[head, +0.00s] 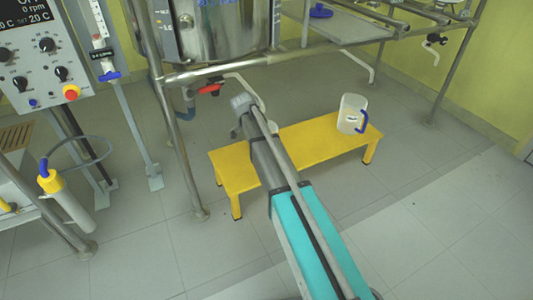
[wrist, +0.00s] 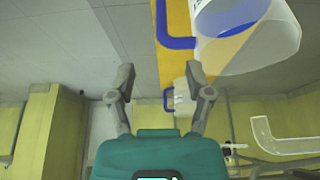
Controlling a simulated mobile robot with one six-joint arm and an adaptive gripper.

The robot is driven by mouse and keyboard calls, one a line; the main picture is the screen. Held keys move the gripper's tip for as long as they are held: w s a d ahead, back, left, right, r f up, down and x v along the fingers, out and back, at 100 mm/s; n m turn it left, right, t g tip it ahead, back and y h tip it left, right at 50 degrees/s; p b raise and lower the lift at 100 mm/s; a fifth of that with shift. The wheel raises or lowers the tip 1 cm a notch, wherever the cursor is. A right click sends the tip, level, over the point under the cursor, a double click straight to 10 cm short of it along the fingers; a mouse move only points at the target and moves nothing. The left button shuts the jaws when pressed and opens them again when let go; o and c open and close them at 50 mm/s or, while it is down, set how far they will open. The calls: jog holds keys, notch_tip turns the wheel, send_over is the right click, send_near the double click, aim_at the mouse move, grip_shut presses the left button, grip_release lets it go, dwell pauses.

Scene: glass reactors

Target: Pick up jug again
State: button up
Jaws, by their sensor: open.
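A white translucent jug (head: 352,113) with a blue handle stands upright on the right end of a low yellow bench (head: 312,145) in the head view. In the wrist view a large clear jug (wrist: 255,38) with a blue handle fills the upper right, close to the camera. A smaller, pale jug-like thing (wrist: 183,96) with a blue handle shows farther off, behind the right finger. I cannot tell which of these is the head view's jug. My gripper (wrist: 161,85) is open and empty, its fingers apart, touching neither. In the head view my arm hides the bench's middle and the fingers are not clear.
A steel frame (head: 172,125) with a reactor vessel (head: 210,30) stands behind the bench. A bent white pipe (head: 245,85) with a red-handled valve (head: 209,89) hangs close to my arm's end. A control panel (head: 40,55) is at left. The floor at right is clear.

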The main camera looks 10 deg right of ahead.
dwell(0.4)
jog(key=b+x, duration=0.8)
jog(key=shift+f, duration=0.3)
jog(key=shift+d, duration=0.1)
dwell(0.5)
jog(key=shift+w+b+x, duration=0.15)
jog(key=shift+b+x, duration=1.05)
jog(key=shift+x, duration=0.1)
jog(key=shift+w+b+x, duration=0.1)
jog(key=shift+b+x, duration=1.05)
jog(key=shift+x, duration=0.15)
jog(key=shift+r, duration=0.1)
grip_shut()
